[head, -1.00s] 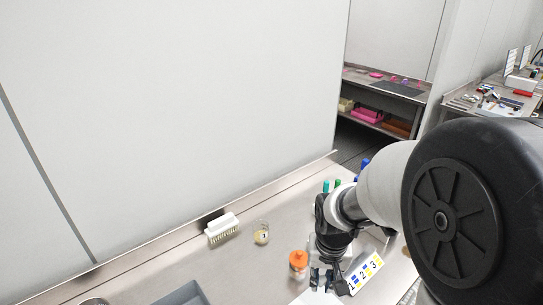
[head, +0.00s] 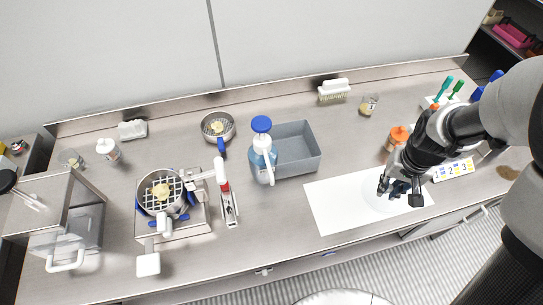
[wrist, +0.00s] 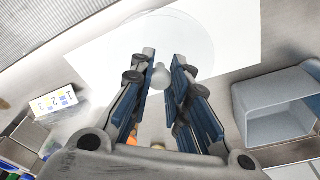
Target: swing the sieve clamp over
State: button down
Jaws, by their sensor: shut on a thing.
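A round metal sieve (head: 160,192) with a white grid and a yellowish lump sits in a square-based stand at the left of the counter. A silver clamp with a red-and-white upright handle (head: 223,185) stands at its right side; I cannot tell its exact position over the rim. My gripper (head: 397,190) is far to the right, over a white sheet (head: 325,205). In the wrist view my gripper (wrist: 162,90) is shut on the small grey knob (wrist: 161,76) of a clear round lid (wrist: 168,35). The lid is faint against the sheet.
A blue-capped bottle (head: 262,150) and grey bin (head: 300,150) stand between sieve and gripper. A small metal pan (head: 217,128) is behind. An orange-capped jar (head: 397,137) and numbered block (head: 453,171) are near my arm. A clear-sided box (head: 65,225) stands at the far left.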

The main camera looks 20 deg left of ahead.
aim_at(161, 190)
jog(key=k+j+u, duration=0.1)
jog(key=u, duration=0.3)
jog(key=k+j+u, duration=0.2)
jog(key=u, duration=0.15)
jog(key=k+j+u, duration=0.1)
jog(key=u, duration=0.3)
